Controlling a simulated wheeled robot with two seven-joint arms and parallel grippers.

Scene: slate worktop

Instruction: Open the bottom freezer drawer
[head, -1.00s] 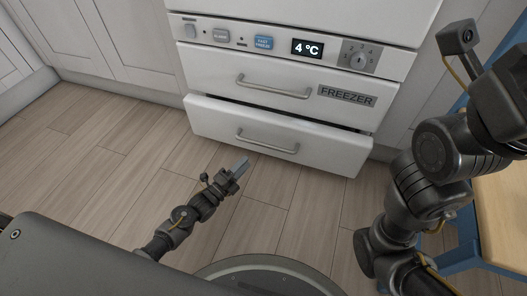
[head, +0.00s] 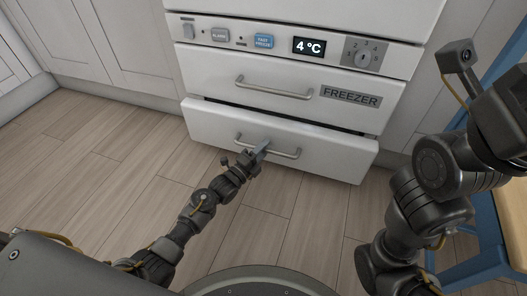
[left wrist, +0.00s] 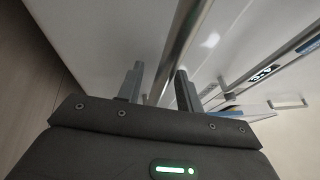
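The bottom freezer drawer (head: 220,121) is white and stands slightly out, with a dark gap along its top edge. Its grey bar handle (head: 285,153) runs across the front. My left gripper (head: 262,149) is at the middle of this handle. In the left wrist view, the handle bar (left wrist: 185,35) passes between the two spread fingers of the left gripper (left wrist: 159,82), with space visible beside the bar. My right arm shows at the right of the head view, but its gripper is not in view.
Above is the upper drawer with its handle (head: 274,91) and the FREEZER label (head: 350,97). A control panel (head: 270,43) reads 4 °C. Wooden floor (head: 90,160) is clear in front. A blue-framed piece of furniture (head: 480,265) stands at the right.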

